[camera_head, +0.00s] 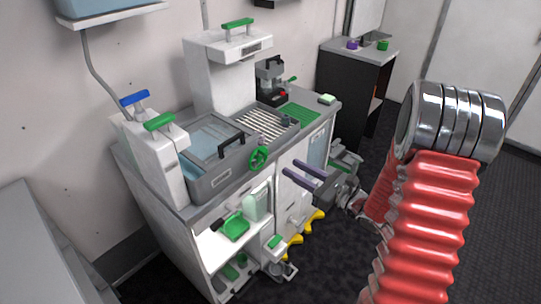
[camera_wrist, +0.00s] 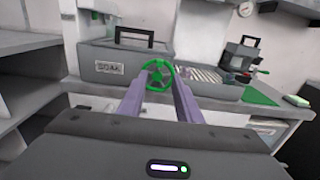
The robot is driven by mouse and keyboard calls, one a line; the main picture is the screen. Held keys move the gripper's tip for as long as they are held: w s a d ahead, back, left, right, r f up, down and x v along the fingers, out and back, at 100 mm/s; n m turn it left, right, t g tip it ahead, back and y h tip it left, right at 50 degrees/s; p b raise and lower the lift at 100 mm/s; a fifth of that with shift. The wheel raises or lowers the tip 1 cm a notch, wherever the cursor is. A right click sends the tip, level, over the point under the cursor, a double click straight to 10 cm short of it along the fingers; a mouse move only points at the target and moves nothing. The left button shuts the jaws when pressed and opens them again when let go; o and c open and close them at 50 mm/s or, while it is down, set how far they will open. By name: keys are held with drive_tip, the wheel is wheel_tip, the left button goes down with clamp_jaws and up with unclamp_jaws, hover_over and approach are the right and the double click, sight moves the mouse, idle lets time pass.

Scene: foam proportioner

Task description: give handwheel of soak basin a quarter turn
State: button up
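The green handwheel (camera_head: 258,158) sits on the front right part of the grey soak basin (camera_head: 212,186). In the wrist view the handwheel (camera_wrist: 157,75) shows its rim and spokes face-on, just beyond my fingertips. The basin (camera_wrist: 125,72) there carries a label reading "SOAK" and a black handle. My gripper (camera_head: 293,168) has two purple fingers, parted and empty, pointing at the handwheel from the front right. In the wrist view my gripper (camera_wrist: 159,92) has a finger toward each side of the wheel's lower part. I cannot tell whether either finger touches the wheel.
A slatted rack (camera_head: 264,124) and a green mat (camera_head: 299,114) lie right of the basin on the counter. White dispensers with green and blue handles stand behind and left. Open shelves with a green tray (camera_head: 234,228) are below. Dark floor (camera_head: 340,262) is free in front.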

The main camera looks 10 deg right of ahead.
sight(266, 153)
drive_tip(key=x, duration=1)
drive_tip(key=shift+w+a, duration=0.2)
drive_tip(key=shift+w, duration=0.1)
drive_tip(key=shift+c, duration=0.3)
clamp_jaws()
